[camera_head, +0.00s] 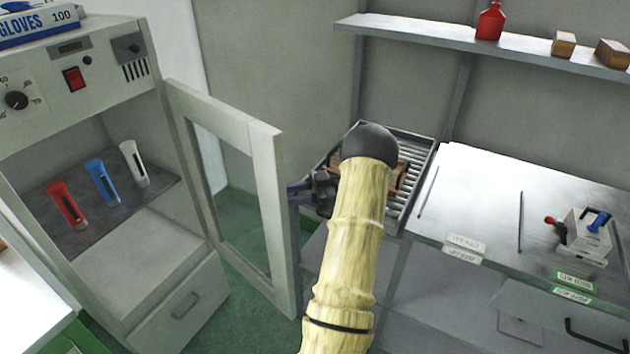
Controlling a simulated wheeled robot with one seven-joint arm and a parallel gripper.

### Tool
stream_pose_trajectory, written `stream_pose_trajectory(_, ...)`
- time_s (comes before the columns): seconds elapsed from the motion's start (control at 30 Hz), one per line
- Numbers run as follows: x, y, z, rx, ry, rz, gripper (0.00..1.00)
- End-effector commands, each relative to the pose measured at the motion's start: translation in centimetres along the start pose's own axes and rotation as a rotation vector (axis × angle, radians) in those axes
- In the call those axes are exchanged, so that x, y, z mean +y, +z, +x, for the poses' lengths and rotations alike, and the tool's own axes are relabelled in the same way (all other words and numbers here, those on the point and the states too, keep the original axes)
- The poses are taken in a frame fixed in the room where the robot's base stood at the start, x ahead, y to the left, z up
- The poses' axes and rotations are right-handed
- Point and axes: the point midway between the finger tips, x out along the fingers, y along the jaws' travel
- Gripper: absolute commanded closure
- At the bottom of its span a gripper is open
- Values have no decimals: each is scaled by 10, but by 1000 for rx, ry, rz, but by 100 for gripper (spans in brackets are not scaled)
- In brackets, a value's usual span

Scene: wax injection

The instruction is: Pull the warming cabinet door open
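The warming cabinet (82,62) stands at the left, with a dial and a red switch on its upper panel. Its white-framed door (268,190) with a window stands swung wide open to the right, showing the inside. My arm, in a pale yellow sleeve, reaches up from the bottom centre. My gripper (300,194) is just right of the door's free edge, partly hidden behind the arm. Its dark fingers point left toward the door. I cannot tell whether they touch it or whether they are open or shut. The door handle is not visible.
Red (67,205), blue (102,182) and white (133,163) tubes stand on the cabinet shelf. A slatted metal tray (415,150) lies behind my arm. A metal bench (490,190) with a small clamp device (583,237) is at right. Green floor shows below the door.

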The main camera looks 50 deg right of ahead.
Motion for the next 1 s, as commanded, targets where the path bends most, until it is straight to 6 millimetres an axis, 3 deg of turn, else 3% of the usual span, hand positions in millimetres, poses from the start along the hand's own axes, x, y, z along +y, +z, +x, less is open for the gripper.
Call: stream_pose_trajectory(1.0, 29, 1, -50, -2, 0, 1, 71)
